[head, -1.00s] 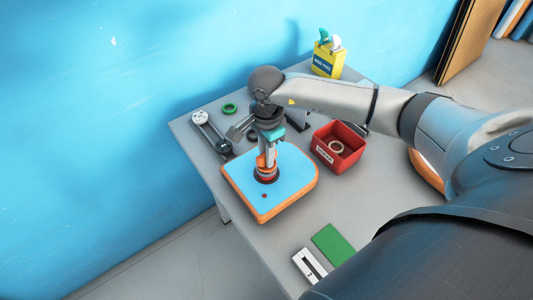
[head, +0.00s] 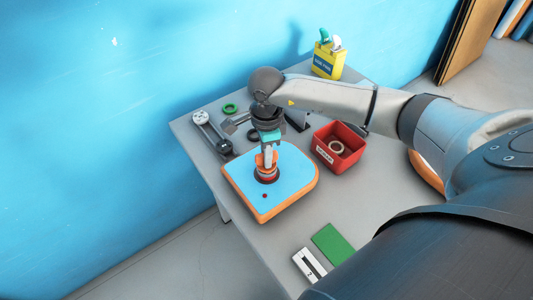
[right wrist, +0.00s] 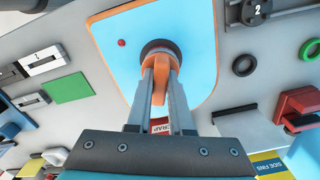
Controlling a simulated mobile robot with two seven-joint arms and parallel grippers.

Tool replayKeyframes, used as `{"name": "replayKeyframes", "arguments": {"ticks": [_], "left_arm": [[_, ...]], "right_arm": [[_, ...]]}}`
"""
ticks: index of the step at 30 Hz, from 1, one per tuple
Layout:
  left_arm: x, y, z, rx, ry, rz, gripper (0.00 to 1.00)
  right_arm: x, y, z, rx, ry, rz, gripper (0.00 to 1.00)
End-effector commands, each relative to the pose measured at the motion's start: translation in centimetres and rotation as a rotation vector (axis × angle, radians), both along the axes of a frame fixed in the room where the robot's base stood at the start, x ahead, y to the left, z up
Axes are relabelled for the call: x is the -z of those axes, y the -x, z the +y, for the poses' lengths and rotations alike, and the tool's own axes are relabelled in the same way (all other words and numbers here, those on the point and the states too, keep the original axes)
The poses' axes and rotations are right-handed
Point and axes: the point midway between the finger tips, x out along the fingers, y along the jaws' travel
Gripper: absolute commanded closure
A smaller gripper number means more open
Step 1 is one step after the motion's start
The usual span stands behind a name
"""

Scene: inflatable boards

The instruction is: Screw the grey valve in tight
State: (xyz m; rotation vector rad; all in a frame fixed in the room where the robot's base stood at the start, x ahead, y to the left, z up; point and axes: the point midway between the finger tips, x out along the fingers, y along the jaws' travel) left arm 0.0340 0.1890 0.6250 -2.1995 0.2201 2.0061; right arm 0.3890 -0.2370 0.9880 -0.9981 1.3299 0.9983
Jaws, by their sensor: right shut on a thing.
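The board piece (head: 294,184) is light blue with an orange edge and lies flat on the table; it also fills the upper middle of the right wrist view (right wrist: 195,70). A dark round valve fitting (head: 266,179) sits in its top. My right gripper (head: 268,160) points down over the fitting, shut on an orange tool (right wrist: 161,80) whose lower end meets the fitting (right wrist: 160,46). The grey valve cannot be told apart from the dark fitting; the tool and fingers hide part of it. My left gripper is not in view.
A red bin (head: 357,156) holding a ring stands right of the board. A yellow SIDE FINS box (head: 327,62) stands at the back. A green ring (head: 230,108), a dark tool holder (head: 212,132), a green pad (head: 333,245) and a white plate (head: 309,265) lie around.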

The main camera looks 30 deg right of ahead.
Motion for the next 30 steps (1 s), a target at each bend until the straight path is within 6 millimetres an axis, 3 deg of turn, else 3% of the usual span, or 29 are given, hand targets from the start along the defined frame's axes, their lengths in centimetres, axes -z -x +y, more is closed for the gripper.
{"name": "replayKeyframes", "arguments": {"ticks": [7,19,30], "left_arm": [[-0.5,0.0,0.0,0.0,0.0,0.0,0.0],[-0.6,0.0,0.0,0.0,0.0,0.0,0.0],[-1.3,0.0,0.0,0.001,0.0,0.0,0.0]], "right_arm": [[-0.1,0.0,0.0,0.225,0.0,0.001,1.0],[0.0,0.0,0.0,0.277,0.0,0.001,1.0],[0.0,-0.1,0.1,0.559,-0.001,0.001,1.0]]}}
